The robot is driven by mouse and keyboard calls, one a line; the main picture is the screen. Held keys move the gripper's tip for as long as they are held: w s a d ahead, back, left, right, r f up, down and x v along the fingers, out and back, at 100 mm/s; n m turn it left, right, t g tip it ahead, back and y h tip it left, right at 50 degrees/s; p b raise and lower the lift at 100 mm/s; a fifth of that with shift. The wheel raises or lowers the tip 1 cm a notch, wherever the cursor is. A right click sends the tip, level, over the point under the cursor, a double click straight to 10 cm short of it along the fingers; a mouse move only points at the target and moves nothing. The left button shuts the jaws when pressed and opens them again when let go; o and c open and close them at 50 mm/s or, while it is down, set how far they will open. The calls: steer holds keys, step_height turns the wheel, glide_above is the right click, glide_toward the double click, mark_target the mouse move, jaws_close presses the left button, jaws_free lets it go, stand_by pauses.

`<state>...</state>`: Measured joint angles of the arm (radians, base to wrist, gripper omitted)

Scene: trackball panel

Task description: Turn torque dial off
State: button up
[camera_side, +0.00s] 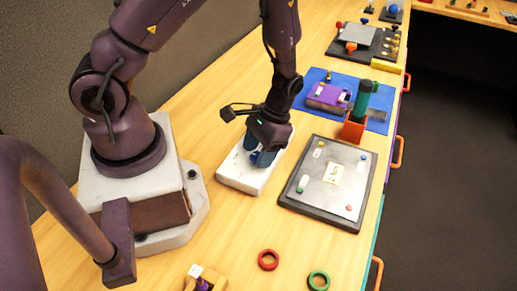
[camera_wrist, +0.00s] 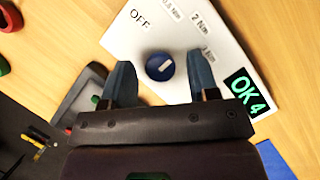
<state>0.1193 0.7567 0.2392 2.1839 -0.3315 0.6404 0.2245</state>
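The torque dial (camera_wrist: 160,67) is a round blue knob with a short white mark, on a white panel (camera_wrist: 180,35). Printed labels around it include OFF (camera_wrist: 139,18), 2 Nm (camera_wrist: 201,18) and a partly blurred Nm label (camera_wrist: 207,54). The white mark lies nearly level, tilted slightly up to the right, and is not in line with OFF. My gripper (camera_wrist: 160,60) is open, with one blue finger on each side of the dial and visible gaps between. In the side view my gripper (camera_side: 260,158) is low over the white panel (camera_side: 234,178) and hides most of the dial.
A display (camera_wrist: 246,92) on the panel reads "OK 4" in green. A dark-edged grey board (camera_side: 330,180) stands close to the right. A red ring (camera_side: 268,260) and a green ring (camera_side: 318,281) lie in front on the wooden table. Bare table surrounds the panel's front.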

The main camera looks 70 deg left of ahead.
steer(key=c, duration=0.8)
steer(key=shift+n, duration=0.3)
steer(key=n, duration=0.2)
steer(key=n+h, duration=0.1)
steer(key=shift+a+n+t+h, duration=0.15)
steer(key=shift+n+t+h, duration=0.15)
steer(key=shift+n+t, duration=0.1)
steer(key=n+t+h, duration=0.1)
steer(key=n, duration=0.2)
steer(key=shift+a+n, duration=0.1)
steer(key=shift+n, duration=0.2)
steer(key=n, duration=0.2)
steer(key=n+t, duration=0.1)
steer(key=n, duration=0.1)
steer(key=shift+s+t+h, duration=0.15)
steer(key=shift+t+h, duration=0.15)
steer(key=shift+h, duration=0.1)
steer(key=shift+s+n+t, duration=0.1)
steer(key=shift+n+t, duration=0.5)
steer(key=shift+n, duration=1.3)
steer(key=o, duration=0.9)
